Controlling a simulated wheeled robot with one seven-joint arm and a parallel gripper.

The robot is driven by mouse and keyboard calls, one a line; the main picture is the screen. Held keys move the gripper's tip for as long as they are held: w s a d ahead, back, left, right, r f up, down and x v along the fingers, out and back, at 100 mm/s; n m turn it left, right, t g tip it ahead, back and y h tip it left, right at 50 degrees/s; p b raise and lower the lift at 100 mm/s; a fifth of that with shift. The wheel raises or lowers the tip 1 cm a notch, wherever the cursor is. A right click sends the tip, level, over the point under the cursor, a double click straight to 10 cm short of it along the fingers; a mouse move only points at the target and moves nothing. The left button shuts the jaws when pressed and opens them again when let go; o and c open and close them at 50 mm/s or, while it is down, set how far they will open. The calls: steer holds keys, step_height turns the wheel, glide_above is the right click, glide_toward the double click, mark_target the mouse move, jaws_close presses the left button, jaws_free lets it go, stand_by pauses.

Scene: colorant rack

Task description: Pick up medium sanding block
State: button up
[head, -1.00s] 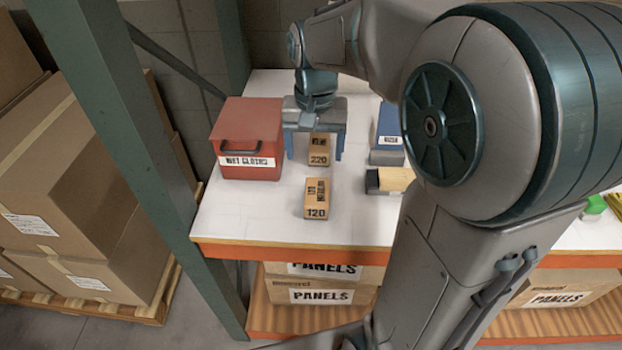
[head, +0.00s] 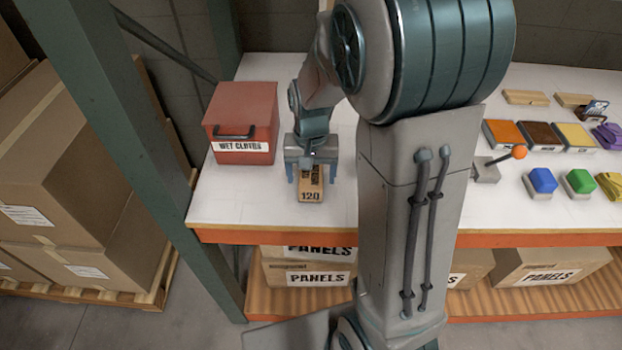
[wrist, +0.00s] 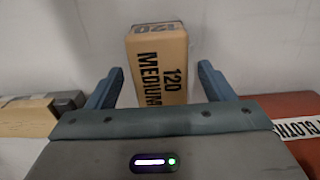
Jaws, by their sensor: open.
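The medium sanding block (head: 310,193) is a tan block marked 120 on the white tabletop, right of the red box. In the wrist view the block (wrist: 158,50) shows the words 120 MEDIUM. My gripper (head: 311,173) is open and empty, low over the block's far part, with one finger toward each side. In the wrist view my gripper (wrist: 160,72) has the block in line between its fingers, with gaps at both sides. I cannot tell how far down the fingertips reach. The 220 block is not visible now.
A red WET CLOTHS box (head: 242,118) stands close on the left. A tan and dark block (wrist: 28,117) shows at the wrist view's left. Sanding pads, blocks and cloths fill the table's right side. A green post (head: 140,150) rises at the left front.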

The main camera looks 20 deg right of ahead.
mark_target(312, 174)
steer(key=shift+f, duration=0.35)
steer(key=c, duration=1.1)
steer(key=shift+o, duration=0.2)
steer(key=shift+r, duration=0.15)
step_height(312, 174, up, 4)
steer(key=shift+d+r, duration=0.1)
steer(key=shift+r, duration=0.05)
steer(key=s+d+r, duration=0.1)
steer(key=d+r, duration=0.1)
steer(key=d, duration=0.1)
steer(key=s+d+r+b, duration=0.1)
steer(key=d+r, duration=0.1)
steer(key=d, duration=0.2)
steer(key=s+d+r, duration=0.2)
steer(key=d, duration=0.1)
steer(key=shift+d+r+b, duration=0.25)
steer(key=shift+d+b, duration=0.05)
steer(key=shift+d, duration=0.1)
steer(key=shift+o, duration=0.5)
